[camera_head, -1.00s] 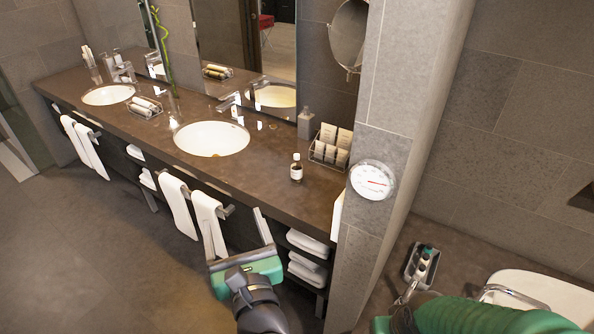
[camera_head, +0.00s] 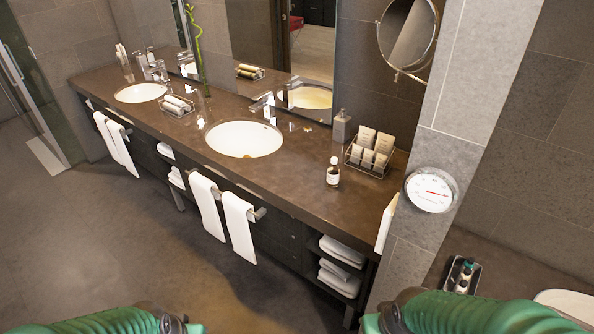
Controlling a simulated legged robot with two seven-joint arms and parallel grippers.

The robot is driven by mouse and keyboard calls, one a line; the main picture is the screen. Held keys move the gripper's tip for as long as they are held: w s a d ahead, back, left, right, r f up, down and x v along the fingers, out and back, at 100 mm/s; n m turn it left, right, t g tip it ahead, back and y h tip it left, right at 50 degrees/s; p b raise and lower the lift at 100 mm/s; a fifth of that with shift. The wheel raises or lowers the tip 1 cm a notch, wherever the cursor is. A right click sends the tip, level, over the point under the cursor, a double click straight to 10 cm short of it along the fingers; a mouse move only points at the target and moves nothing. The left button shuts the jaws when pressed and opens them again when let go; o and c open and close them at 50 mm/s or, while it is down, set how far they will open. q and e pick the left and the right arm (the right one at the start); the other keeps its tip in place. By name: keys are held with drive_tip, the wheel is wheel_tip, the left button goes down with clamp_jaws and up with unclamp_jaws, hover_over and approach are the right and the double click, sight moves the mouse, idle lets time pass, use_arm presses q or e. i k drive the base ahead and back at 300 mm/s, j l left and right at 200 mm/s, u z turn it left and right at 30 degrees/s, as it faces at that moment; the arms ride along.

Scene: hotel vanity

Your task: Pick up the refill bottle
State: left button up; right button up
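A small dark bottle with a white label (camera_head: 333,172) stands upright on the brown vanity counter (camera_head: 300,197), right of the nearer sink; I take it to be the refill bottle. Nothing touches it. My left arm enters at the bottom left and my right arm at the bottom right, both green with dark joints. Both stay low in the picture, apart from the bottle. The fingers of both grippers are out of view.
A grey pump dispenser (camera_head: 341,126) and a wire basket of packets (camera_head: 370,153) stand behind the bottle. A tiled pillar with a round dial (camera_head: 431,189) is to the right. White towels (camera_head: 239,227) hang at the counter front. Counter around the bottle is clear.

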sight(333, 171)
drive_tip(key=i+j+u, duration=0.85)
drive_tip(key=u, duration=0.15)
